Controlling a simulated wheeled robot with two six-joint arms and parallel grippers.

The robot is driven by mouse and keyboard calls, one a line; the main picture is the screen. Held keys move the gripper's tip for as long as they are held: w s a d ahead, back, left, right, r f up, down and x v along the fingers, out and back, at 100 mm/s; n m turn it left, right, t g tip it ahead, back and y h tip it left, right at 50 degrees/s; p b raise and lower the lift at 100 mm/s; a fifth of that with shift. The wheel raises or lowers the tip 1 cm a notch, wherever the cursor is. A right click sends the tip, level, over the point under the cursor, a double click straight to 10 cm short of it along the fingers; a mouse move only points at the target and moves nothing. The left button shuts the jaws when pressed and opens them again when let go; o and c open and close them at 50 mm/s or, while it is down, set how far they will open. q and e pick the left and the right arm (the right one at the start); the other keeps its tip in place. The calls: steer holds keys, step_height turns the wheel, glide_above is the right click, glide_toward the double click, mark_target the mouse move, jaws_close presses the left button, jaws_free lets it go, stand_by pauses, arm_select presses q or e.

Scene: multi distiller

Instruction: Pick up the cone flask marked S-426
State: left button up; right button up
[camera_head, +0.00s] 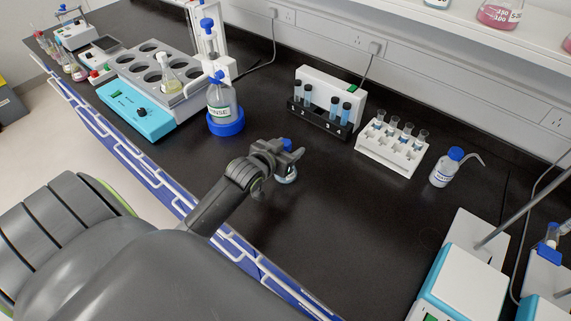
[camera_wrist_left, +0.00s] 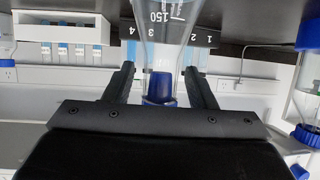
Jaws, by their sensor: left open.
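A clear cone flask (camera_head: 287,178) with a blue stopper stands on the black bench in the head view, partly hidden by my left gripper (camera_head: 288,159). In the left wrist view, which is upside down, the flask (camera_wrist_left: 165,35) shows a 150 mark and its blue stopper (camera_wrist_left: 160,88). The fingers of my left gripper (camera_wrist_left: 160,76) are open, one on each side of the flask's stopper and neck. I cannot read an S-426 label on it. My right gripper is not in view.
A rinse bottle (camera_head: 221,99) in a blue ring stands behind to the left, beside a water bath (camera_head: 137,108). A black tube rack (camera_head: 318,118), a white tube rack (camera_head: 391,150) and a wash bottle (camera_head: 445,169) stand to the right. The bench (camera_head: 345,220) in front is clear.

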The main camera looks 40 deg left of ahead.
arm_select(q)
steer(key=shift+w+f, duration=0.1)
steer(key=shift+w, duration=0.2)
jaws_close()
stand_by(0.5)
